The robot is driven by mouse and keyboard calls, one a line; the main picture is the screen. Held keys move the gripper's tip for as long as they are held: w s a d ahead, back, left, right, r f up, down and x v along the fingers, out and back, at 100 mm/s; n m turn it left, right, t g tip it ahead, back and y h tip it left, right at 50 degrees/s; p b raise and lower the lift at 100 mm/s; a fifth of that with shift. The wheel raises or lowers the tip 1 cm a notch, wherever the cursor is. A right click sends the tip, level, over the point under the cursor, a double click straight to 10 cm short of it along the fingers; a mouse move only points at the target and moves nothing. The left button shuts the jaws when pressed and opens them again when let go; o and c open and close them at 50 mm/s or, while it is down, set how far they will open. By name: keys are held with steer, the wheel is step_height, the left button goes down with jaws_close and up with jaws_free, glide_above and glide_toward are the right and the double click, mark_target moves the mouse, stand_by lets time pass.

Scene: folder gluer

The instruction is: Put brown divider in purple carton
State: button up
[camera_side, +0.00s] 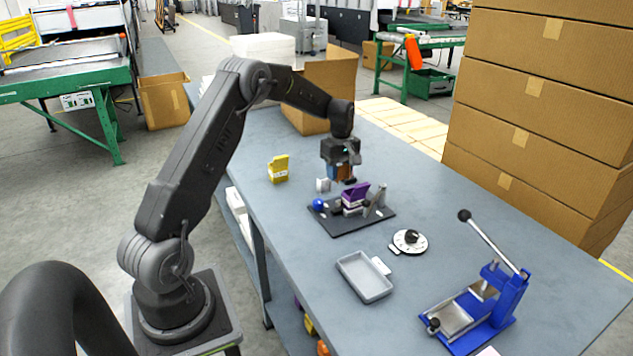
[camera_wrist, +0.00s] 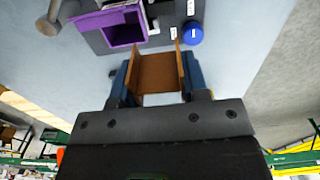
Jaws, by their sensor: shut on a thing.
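The brown divider (camera_wrist: 158,73) is a folded piece seen between the two blue fingers of my gripper (camera_wrist: 158,78) in the wrist view. My gripper is shut on it. In the side view my gripper (camera_side: 341,173) hangs above the far part of the dark fixture plate, and the divider is mostly hidden there. The purple carton (camera_side: 355,195) stands in the fixture, with its opening showing in the wrist view (camera_wrist: 122,30). The divider is apart from the carton, beside it in the wrist view.
The dark fixture plate (camera_side: 350,223) carries a blue knob (camera_side: 319,204) and posts. A yellow carton (camera_side: 278,169) stands left of it. A white dial (camera_side: 410,240), a grey tray (camera_side: 364,278) and a blue lever press (camera_side: 490,300) stand nearer.

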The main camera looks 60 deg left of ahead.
steer(key=shift+w+f, duration=0.8)
steer(key=shift+f, duration=0.2)
steer(key=shift+w+f, duration=0.75)
steer(key=shift+f, duration=0.25)
steer(key=shift+w+f, duration=0.8)
steer(key=shift+f, duration=0.2)
steer(key=o, duration=1)
steer(key=shift+c, duration=0.2)
steer(key=shift+r, duration=0.1)
step_height(320, 180, up, 10)
